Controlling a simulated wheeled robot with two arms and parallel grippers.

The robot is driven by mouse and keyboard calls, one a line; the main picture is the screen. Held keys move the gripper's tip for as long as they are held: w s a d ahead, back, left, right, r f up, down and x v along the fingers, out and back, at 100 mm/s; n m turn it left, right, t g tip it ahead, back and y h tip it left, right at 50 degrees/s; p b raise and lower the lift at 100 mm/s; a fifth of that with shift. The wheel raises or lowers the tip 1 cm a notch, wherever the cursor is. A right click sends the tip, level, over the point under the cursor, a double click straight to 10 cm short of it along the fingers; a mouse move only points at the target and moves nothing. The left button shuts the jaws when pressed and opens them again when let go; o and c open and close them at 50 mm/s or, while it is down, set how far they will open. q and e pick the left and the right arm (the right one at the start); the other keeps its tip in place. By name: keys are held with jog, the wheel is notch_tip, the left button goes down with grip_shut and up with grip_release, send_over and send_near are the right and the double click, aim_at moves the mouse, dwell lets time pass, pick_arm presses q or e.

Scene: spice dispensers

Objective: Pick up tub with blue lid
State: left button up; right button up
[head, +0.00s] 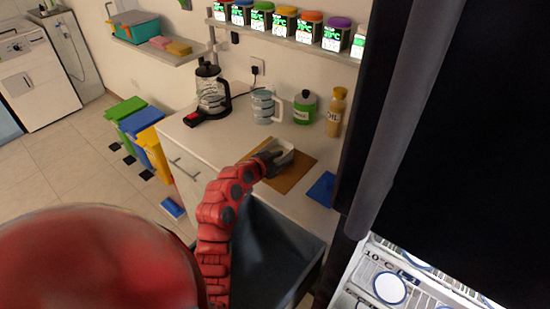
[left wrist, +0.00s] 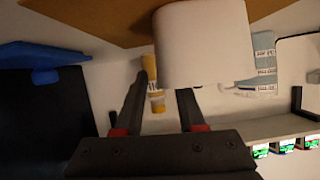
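The tub with the blue lid (head: 240,13) stands in a row of tubs on the wall shelf at the top of the head view. My left gripper (head: 272,158) is low over the counter, well below the shelf, at a white container (head: 284,152) on a brown board. In the left wrist view my left gripper's fingers (left wrist: 160,95) are apart, with a bottle visible through the gap. The white container (left wrist: 205,45) is by the right fingertip and seems to hide it; I cannot tell whether they touch. My right gripper is not in view.
The other tubs, including one with a purple lid (head: 339,23), stand close beside the blue-lidded tub. An open drawer (head: 265,260) is below the counter.

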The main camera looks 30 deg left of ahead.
pick_arm(q)
jog(key=shift+x, duration=0.95)
grip_shut()
dwell(0.7)
